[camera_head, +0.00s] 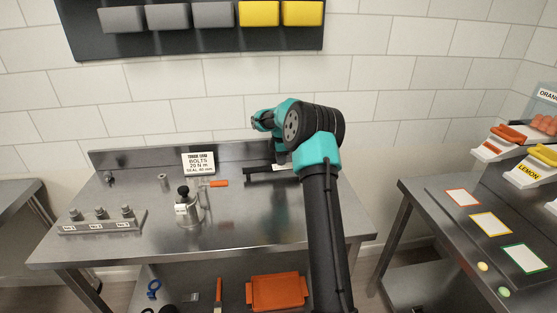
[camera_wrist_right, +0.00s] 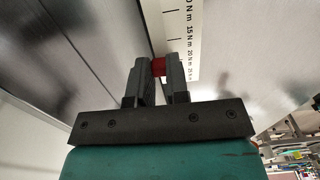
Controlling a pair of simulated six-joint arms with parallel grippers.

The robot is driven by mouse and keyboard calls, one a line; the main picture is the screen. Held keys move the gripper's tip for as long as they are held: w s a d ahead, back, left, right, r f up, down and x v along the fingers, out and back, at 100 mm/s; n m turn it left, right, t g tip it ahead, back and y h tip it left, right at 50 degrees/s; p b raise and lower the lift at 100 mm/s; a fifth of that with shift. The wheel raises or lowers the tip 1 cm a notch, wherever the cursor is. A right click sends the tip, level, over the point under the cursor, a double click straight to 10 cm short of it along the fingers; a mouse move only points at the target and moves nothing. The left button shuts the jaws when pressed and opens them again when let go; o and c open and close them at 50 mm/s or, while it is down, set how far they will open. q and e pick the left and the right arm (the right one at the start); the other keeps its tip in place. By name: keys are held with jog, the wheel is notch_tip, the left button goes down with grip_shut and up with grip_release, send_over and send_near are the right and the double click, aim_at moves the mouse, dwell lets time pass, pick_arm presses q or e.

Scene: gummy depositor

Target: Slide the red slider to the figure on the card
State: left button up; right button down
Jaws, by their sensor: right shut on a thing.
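The red slider (camera_wrist_right: 158,67) shows in the right wrist view between my right gripper's fingertips (camera_wrist_right: 159,66), and the gripper is shut on it. The fingers hide much of the slider. Beside it is a white scale (camera_wrist_right: 182,18) with N m figures, including 15, 20 and one lower label that is hard to read. The slider lies near the lower labels, but its exact mark is not clear. The card (camera_head: 199,163) leans on the bench's back panel and reads bolts 20 N m, seal 40 mm. My right wrist hides the slider in the head view.
A rack of several bolts (camera_head: 101,220) is at the bench's left. An orange tray (camera_head: 277,291) sits below. The bench front middle is clear.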

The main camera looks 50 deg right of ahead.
jog(key=c, duration=1.1)
grip_release()
jog(key=shift+r, duration=0.1)
notch_tip(320, 180, up, 17)
jog(key=shift+r, duration=0.1)
